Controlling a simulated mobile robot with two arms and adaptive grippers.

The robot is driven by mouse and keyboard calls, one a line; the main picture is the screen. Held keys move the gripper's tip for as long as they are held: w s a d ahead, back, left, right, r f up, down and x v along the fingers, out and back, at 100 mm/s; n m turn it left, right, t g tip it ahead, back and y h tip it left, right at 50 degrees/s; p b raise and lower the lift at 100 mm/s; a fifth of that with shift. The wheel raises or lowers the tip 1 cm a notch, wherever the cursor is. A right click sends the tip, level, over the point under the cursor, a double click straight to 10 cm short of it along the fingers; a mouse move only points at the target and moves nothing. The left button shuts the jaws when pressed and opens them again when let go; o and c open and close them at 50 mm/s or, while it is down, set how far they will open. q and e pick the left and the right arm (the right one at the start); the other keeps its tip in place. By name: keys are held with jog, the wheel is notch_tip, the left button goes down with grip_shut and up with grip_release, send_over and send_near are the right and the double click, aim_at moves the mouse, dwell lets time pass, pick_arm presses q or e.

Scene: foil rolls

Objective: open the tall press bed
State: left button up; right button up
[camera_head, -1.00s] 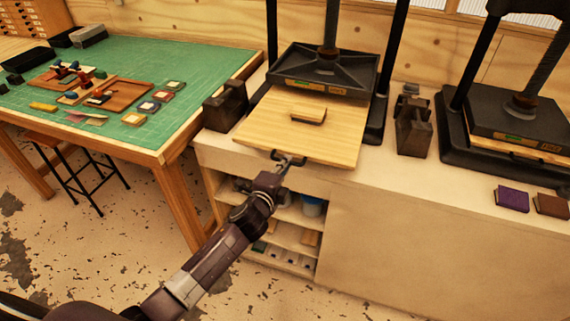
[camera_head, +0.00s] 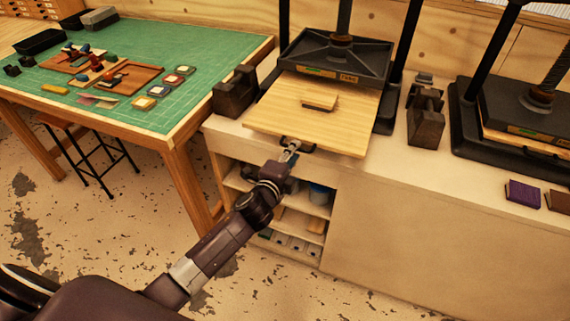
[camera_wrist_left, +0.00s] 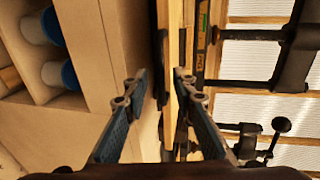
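The tall press (camera_head: 338,58) stands on the bench with its dark platen raised. Its bed, a pale wooden board (camera_head: 275,115), sticks out well forward of the platen, past the bench's front edge. A small wooden block (camera_head: 320,101) lies on the bed. The bed's dark handle (camera_head: 304,148) is on its front edge. My left gripper (camera_head: 291,153) is right at the handle, below the front edge. In the left wrist view my left gripper (camera_wrist_left: 157,90) has its two fingers apart, with the board's edge (camera_wrist_left: 173,60) showing between them. Contact with the handle is unclear. My right gripper is not in view.
A second press (camera_head: 520,110) stands to the right, with a purple book (camera_head: 523,194) before it. Dark metal blocks (camera_head: 426,118) flank the tall press. An open shelf (camera_head: 300,200) is below the bed. A green-topped table (camera_head: 140,60) is at left.

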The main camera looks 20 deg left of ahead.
pick_arm(q)
jog(key=v, duration=1)
jog(key=shift+s+r, duration=0.15)
jog(key=shift+s, duration=0.2)
jog(key=s+a+f+n+g+b, duration=0.15)
jog(key=s+f, duration=0.25)
jog(key=f, duration=0.8)
jog(key=s+a+f+n+g, duration=0.1)
jog(key=s+f+n+g, duration=0.3)
jog(key=f, duration=0.8)
jog(key=s+a+f+n+g+b, duration=0.15)
jog(key=s+f, duration=0.35)
jog(key=f, duration=0.6)
jog(key=s+f+n+g, duration=0.2)
jog(key=s+f, duration=0.5)
jog(key=s, duration=0.4)
jog(key=s+f+n+g, duration=0.3)
jog(key=s+f, duration=0.5)
jog(key=s, duration=0.4)
jog(key=s+f+n+g+b, duration=0.1)
jog(key=s+f+n+g, duration=0.1)
jog(key=s+f+n, duration=0.2)
jog(key=s+d+f, duration=0.1)
jog(key=s+f, duration=0.2)
jog(key=s, duration=0.5)
jog(key=shift+f+g+y, duration=0.3)
